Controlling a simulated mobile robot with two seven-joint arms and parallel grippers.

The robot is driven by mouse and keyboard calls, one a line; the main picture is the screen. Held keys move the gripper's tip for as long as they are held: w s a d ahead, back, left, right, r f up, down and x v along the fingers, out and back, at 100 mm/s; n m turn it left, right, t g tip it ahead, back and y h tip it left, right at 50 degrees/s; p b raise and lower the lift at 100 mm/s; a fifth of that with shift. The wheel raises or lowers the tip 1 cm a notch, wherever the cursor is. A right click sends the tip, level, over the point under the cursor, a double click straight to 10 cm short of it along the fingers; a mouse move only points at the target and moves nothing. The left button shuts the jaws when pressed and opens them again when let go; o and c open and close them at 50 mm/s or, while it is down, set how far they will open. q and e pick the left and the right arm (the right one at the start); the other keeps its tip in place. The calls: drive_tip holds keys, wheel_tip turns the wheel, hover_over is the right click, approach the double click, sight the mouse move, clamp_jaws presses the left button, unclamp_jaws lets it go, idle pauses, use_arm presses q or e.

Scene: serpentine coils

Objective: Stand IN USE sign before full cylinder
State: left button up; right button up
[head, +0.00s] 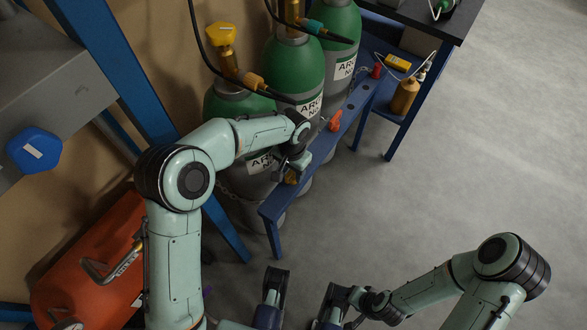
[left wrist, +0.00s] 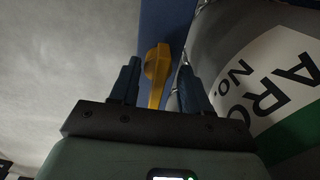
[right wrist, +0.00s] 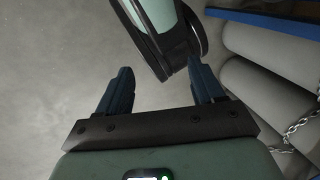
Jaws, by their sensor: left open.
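Three green-and-grey gas cylinders with ARGON labels, near (head: 235,103), middle (head: 295,68) and far (head: 340,35), stand in a row behind a narrow blue rail (head: 328,143). A small yellow piece (head: 291,177) stands on the rail's near end; it also shows in the left wrist view (left wrist: 157,70). I cannot read any IN USE wording on it. My left gripper (head: 289,171) is open, with the yellow piece between its fingers (left wrist: 157,85). The near cylinder's label is close beside it. My right gripper (right wrist: 160,90) is open and empty, low at the front.
An orange-red piece (head: 335,121) and a red piece (head: 376,71) sit farther along the rail. A blue stand holds a yellow item (head: 398,62) and an amber bottle (head: 405,95). A red tank (head: 85,265) lies at left. Grey floor (head: 480,150) at right is clear.

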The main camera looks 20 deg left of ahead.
use_arm(q)
drive_tip(key=shift+d+f, duration=0.1)
drive_tip(key=shift+f, duration=0.1)
use_arm(e)
drive_tip(key=shift+d+f, duration=0.1)
drive_tip(key=shift+f, duration=0.85)
use_arm(q)
wheel_tip(320, 180, up, 14)
drive_tip(key=p, duration=0.3)
drive_tip(key=shift+p, duration=0.3)
use_arm(e)
drive_tip(key=shift+g, duration=0.3)
drive_tip(key=r, duration=0.1)
drive_tip(key=s+r, duration=0.1)
drive_tip(key=a+r, duration=0.1)
drive_tip(key=r, duration=0.1)
drive_tip(key=shift+s, duration=0.3)
use_arm(q)
drive_tip(key=shift+f, duration=0.1)
